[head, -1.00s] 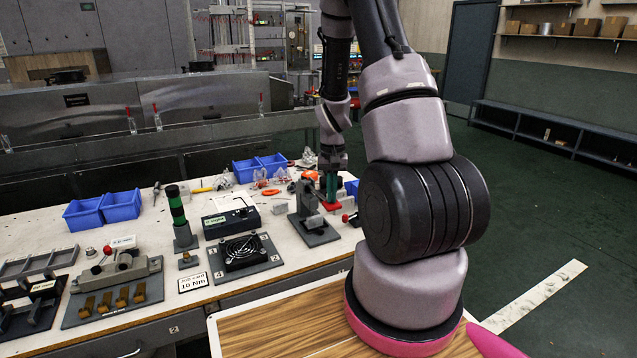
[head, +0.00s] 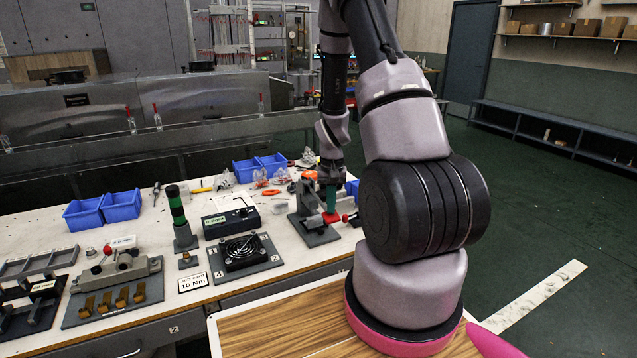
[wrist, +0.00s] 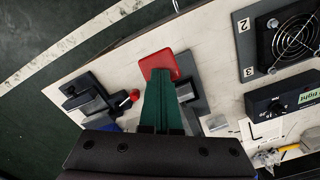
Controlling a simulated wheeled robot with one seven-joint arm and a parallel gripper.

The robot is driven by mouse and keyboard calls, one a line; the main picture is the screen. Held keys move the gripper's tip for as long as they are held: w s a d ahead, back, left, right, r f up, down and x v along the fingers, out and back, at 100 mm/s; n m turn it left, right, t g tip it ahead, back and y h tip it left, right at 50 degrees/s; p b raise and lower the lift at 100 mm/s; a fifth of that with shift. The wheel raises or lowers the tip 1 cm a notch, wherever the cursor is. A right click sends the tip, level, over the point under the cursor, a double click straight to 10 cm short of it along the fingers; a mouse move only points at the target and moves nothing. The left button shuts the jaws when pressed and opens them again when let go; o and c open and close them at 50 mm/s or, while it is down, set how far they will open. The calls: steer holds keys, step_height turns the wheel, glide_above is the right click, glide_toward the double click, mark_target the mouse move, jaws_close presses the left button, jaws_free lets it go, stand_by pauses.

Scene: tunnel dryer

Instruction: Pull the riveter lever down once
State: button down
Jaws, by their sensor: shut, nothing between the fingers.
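The riveter (head: 311,228) is a dark grey press on a flat base near the right end of the bench. Its lever ends in a red pad (head: 331,217), which also shows in the wrist view (wrist: 159,62). My gripper (head: 331,208) has green fingers, shut and empty, pointing down over the red pad. In the wrist view the fingertips overlap the pad's near part; whether they touch it I cannot tell. The fingers and the pad hide part of the riveter in the wrist view.
A small clamp with a red knob (wrist: 134,95) stands close beside the riveter. The fan on its plate (head: 243,250) and a dark control box (head: 231,222) lie to the left. Blue bins (head: 121,205) stand further back. Dark floor is open right of the bench.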

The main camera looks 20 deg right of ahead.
step_height(320, 180, up, 12)
stand_by(1.1)
stand_by(0.6)
steer(key=s+a+r+t+y, duration=0.1)
steer(key=s+a+r+t, duration=0.2)
steer(key=r, duration=0.6)
steer(key=s+a+r+t, duration=0.1)
steer(key=s+a+r, duration=0.3)
steer(key=r, duration=0.5)
steer(key=s+a+r+t, duration=0.1)
steer(key=s+a+r, duration=0.2)
steer(key=s+r, duration=0.2)
steer(key=s+a+r+n+t+y, duration=0.1)
steer(key=s+a+r+t, duration=0.1)
steer(key=s, duration=0.4)
step_height(320, 180, up, 3)
steer(key=shift+s+a+f, duration=0.15)
steer(key=shift+s+a, duration=0.2)
steer(key=shift+a, duration=0.4)
